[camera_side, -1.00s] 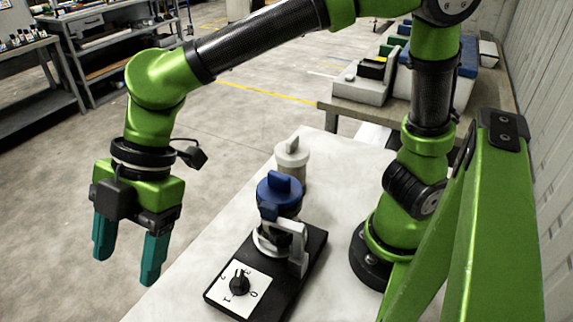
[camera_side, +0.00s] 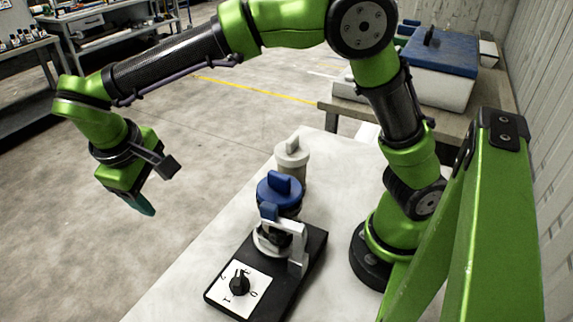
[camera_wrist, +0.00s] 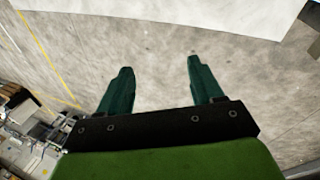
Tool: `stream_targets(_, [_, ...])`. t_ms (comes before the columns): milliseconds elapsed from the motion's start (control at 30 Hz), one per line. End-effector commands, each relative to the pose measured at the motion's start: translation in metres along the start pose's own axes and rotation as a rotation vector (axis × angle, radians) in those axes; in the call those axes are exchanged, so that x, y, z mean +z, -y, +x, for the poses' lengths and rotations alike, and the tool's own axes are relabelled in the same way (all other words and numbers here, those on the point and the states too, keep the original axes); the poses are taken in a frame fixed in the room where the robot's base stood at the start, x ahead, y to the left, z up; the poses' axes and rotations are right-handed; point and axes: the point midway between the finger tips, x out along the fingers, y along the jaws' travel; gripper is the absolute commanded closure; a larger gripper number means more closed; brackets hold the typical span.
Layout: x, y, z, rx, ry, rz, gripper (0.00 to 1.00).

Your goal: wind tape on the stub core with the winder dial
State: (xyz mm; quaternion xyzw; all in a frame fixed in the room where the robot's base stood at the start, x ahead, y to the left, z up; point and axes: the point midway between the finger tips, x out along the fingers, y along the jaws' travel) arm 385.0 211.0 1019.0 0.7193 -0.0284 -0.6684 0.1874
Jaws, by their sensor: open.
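The winder is a black base plate (camera_side: 312,250) on the white table. Its black dial (camera_side: 239,283) sits on a white marked plate at the near end. A white bracket (camera_side: 298,250) stands on the base beside a dark core on a white ring (camera_side: 262,246); which part is the stub core I cannot tell. A core with a blue knobbed cap (camera_side: 280,192) stands just behind, and one with a pale cap (camera_side: 292,155) behind that. My gripper (camera_side: 146,207) is left of the table, over the floor, tilted. In the wrist view its teal fingers (camera_wrist: 158,80) are apart and empty.
The white table (camera_side: 340,170) has bare surface around the winder. A bench (camera_side: 500,110) with a blue-topped box (camera_side: 440,55) stands behind right. A green frame (camera_side: 470,220) stands at the right. The floor left of the table is clear.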

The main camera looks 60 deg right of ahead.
Motion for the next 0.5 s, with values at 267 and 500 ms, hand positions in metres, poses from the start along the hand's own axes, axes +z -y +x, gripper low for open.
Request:
stream_targets(267, [0.078,0.044,-0.028,-0.265,0.391,-0.196,0.34])
stream_targets(500, [0.087,0.047,-0.017,-0.276,0.401,-0.249,0.34])
